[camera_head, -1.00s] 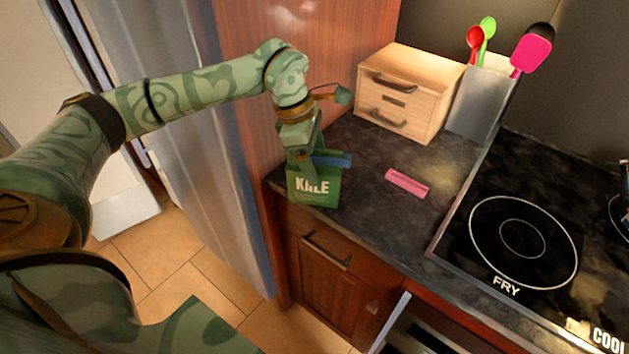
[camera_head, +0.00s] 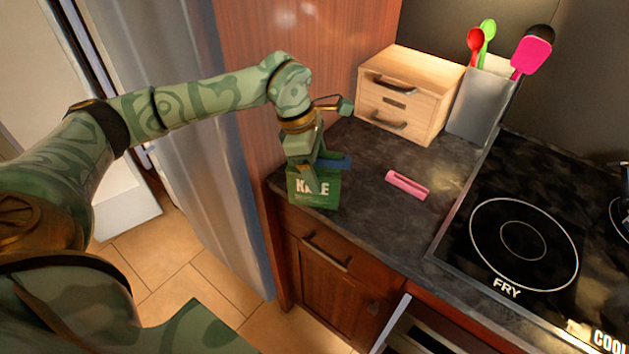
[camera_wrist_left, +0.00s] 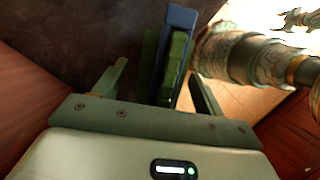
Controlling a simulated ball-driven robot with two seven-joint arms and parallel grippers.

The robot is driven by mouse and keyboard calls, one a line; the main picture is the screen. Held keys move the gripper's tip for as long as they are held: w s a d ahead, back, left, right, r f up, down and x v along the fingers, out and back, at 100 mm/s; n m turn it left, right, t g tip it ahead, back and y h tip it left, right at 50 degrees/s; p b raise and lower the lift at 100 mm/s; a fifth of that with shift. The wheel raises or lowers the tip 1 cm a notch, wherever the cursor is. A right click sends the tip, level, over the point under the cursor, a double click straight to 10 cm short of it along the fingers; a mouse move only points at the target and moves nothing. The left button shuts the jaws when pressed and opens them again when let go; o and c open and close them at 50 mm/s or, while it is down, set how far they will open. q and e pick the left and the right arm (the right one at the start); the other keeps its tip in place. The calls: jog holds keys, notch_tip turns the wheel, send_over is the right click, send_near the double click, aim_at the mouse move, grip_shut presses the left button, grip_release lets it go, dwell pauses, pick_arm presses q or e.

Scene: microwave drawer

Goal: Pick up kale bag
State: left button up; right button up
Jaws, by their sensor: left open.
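The green kale bag (camera_head: 323,196) with white lettering and a blue top strip stands on the dark counter near its left front corner. My left gripper (camera_head: 318,170) is over the bag, pointing down, with one finger in front of the lettering and hiding part of it. In the left wrist view, my left gripper (camera_wrist_left: 160,85) is open, and the bag (camera_wrist_left: 175,65) shows as a green and blue shape between the fingers, nearer the right one. Clear gaps show beside it.
A pink object (camera_head: 407,185) lies on the counter (camera_head: 385,225) to the right. A utensil holder (camera_head: 480,105) and a black cooktop (camera_head: 520,230) are further right. A wooden panel (camera_head: 245,110) is close on the left.

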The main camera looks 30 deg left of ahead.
pick_arm(q)
grip_shut()
jog(key=shift+r, duration=0.15)
